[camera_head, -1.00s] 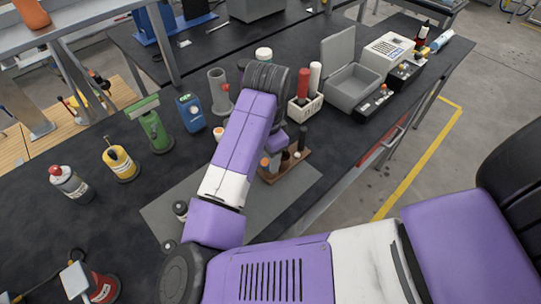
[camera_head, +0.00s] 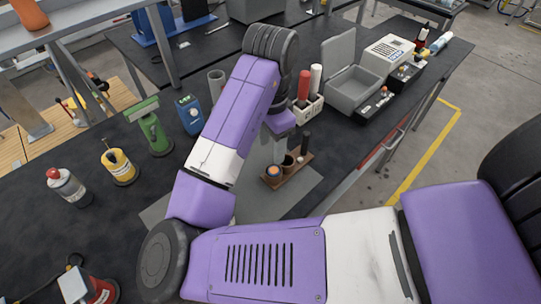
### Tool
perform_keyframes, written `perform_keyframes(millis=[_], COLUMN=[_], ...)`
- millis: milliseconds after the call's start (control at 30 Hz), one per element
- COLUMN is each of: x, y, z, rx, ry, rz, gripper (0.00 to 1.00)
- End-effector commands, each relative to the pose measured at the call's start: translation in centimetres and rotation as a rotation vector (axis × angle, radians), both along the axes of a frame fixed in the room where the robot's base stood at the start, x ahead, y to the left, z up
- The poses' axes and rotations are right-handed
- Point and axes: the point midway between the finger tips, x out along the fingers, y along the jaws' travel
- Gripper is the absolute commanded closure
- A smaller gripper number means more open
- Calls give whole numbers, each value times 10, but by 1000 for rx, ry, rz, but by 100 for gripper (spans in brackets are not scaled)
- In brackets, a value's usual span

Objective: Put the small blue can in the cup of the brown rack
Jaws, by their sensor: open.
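A blue can (camera_head: 189,114) with a pale label stands on the dark bench, left of my arm; I see no other blue can, and part of the bench is hidden by my arm. The brown rack (camera_head: 293,173) lies on the grey mat, right of my forearm. It carries an orange-topped piece (camera_head: 273,171) at its near end, a dark round cup (camera_head: 288,163) in the middle and a black post (camera_head: 305,143) at its far end. My gripper (camera_head: 276,150) shows only in part below my purple wrist, above and just behind the rack. It is open; its fingertips are unclear.
Left of my arm stand a green tool (camera_head: 153,130), a yellow can (camera_head: 119,163) and a red-capped spray can (camera_head: 67,186). A grey tube (camera_head: 216,82) is partly hidden. A white holder with red and white cylinders (camera_head: 306,108) and an open grey box (camera_head: 351,90) stand beyond the rack.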

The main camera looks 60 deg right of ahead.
Motion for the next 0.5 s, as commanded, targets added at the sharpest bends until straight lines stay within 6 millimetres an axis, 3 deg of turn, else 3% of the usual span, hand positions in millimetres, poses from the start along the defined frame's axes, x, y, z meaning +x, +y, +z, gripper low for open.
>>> perform_keyframes(millis=[133,367,500], x=[1,0,-9], y=[1,-4,-39], z=[20,26,26], rx=[1,-16,-154], ry=[-5,-2,15], rz=[0,3,36], gripper=[49,49,49])
